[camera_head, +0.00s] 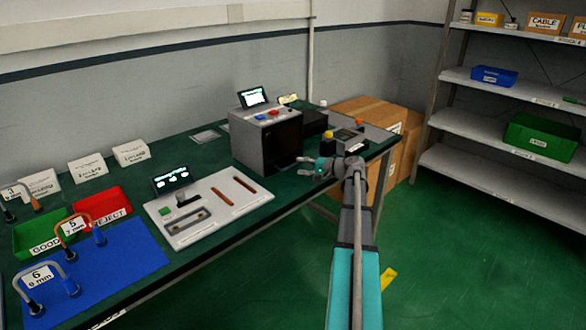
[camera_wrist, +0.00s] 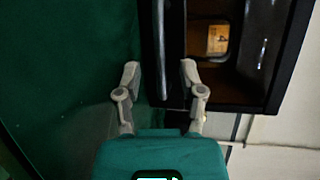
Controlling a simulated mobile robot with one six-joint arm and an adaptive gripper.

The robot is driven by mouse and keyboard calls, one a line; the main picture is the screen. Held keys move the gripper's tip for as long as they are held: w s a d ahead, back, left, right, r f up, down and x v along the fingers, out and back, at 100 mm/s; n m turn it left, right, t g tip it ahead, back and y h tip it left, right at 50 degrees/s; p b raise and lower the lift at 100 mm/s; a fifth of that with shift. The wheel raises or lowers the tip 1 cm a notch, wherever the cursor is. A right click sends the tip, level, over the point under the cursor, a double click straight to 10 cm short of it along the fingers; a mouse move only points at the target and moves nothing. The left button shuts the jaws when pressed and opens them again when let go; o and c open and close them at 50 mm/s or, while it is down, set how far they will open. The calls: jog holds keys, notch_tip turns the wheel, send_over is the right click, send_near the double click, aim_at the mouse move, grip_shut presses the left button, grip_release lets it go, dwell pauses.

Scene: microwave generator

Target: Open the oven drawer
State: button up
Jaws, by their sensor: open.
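The oven (camera_head: 250,142) is a grey box with a dark front, standing on the green table. My gripper (camera_head: 318,168) is near the lower right of that front. In the wrist view, a grey upright handle bar (camera_wrist: 160,45) runs along a black, box-like part (camera_wrist: 238,98) with a brownish inside and a small tan label. My gripper (camera_wrist: 160,74) is open there, with one finger on each side of the bar. Whether the fingers touch it cannot be told. How far the drawer stands out cannot be told from these frames.
A small screen (camera_head: 254,97) and coloured buttons are on top of the oven. A white panel (camera_head: 215,207) lies left of it on the table. Cardboard boxes (camera_head: 400,152) stand behind the table's right end. The green floor (camera_head: 470,270) at right is mostly clear.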

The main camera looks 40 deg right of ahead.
aim_at(295, 165)
jog(key=shift+x, duration=1.85)
grip_shut()
